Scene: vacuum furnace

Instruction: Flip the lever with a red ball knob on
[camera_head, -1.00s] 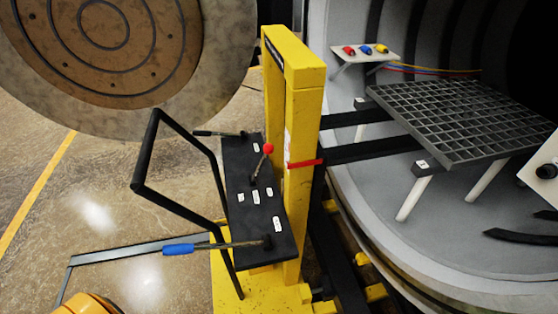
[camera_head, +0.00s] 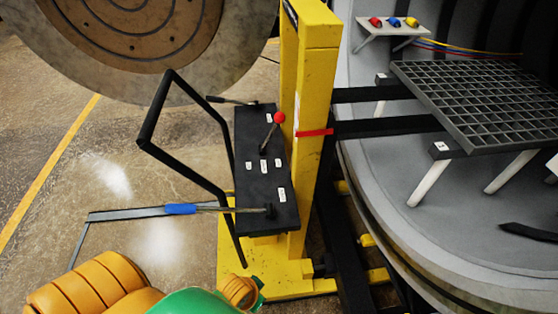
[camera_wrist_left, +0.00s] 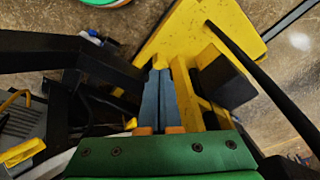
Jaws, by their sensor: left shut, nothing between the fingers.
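The lever with a red ball knob (camera_head: 279,118) stands on the black control panel (camera_head: 250,218) of the yellow lift. Its thin shaft leans up and to the right, beside the yellow mast. My left arm enters at the bottom of the head view, below and in front of the panel; its fingertips are not visible there. In the left wrist view my left gripper (camera_wrist_left: 159,78) is shut and empty, its grey-blue fingers together in front of the green body. The red knob is not visible in that view. My right gripper is not in view.
A blue-handled lever (camera_head: 180,209) sticks out left from the panel's near end, and a dark lever (camera_head: 228,100) from its far end. A black handle frame (camera_head: 153,115) stands left of the panel. The yellow mast (camera_head: 318,120) blocks the right side. A grid shelf (camera_head: 480,100) extends into the furnace.

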